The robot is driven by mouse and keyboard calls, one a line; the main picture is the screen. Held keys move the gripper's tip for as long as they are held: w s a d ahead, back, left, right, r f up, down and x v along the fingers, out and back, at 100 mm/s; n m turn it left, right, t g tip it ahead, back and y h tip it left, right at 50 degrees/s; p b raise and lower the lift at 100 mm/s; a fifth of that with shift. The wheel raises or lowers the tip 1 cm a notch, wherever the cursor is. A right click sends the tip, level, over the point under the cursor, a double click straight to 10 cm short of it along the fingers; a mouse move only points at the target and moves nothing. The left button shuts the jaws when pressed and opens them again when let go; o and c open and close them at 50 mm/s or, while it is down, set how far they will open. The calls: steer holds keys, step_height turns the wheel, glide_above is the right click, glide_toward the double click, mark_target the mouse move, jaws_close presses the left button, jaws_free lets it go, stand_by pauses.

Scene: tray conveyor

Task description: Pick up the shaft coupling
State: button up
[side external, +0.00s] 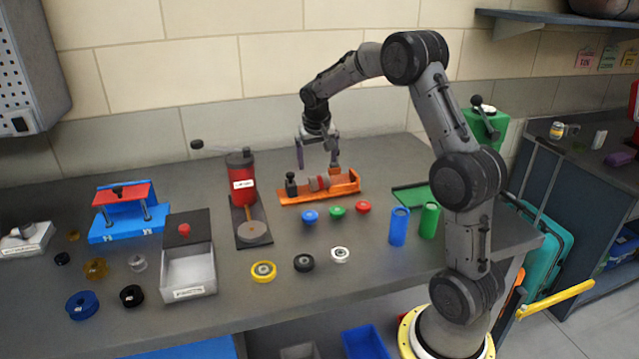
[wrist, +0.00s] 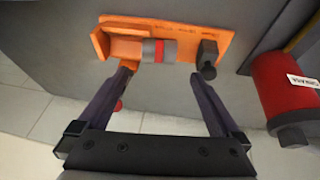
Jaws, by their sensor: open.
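The shaft coupling, a grey cylinder with a red band (side external: 319,182), lies on its side in an orange fixture (side external: 346,188) on the bench. In the wrist view the coupling (wrist: 158,50) sits between the fixture's orange block and a black clamp post (wrist: 207,55). My gripper (side external: 317,166) is open above the fixture, its fingers pointing down. In the wrist view the fingertips of my gripper (wrist: 162,74) are spread wider than the coupling, which shows just beyond them and roughly centred between them. Nothing is held.
A red press (side external: 241,180) stands just left of the fixture; its red body also shows in the wrist view (wrist: 285,90). Blue, green and red caps (side external: 337,211) lie in front. Blue and green cylinders (side external: 399,227) stand to the right. The bench behind the fixture is clear.

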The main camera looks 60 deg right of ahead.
mark_target(319, 176)
steer(key=shift+x, duration=4.35)
steer(key=shift+s+d, duration=0.1)
steer(key=c, duration=1.5)
steer(key=shift+c, duration=0.2)
steer(key=shift+r, duration=0.1)
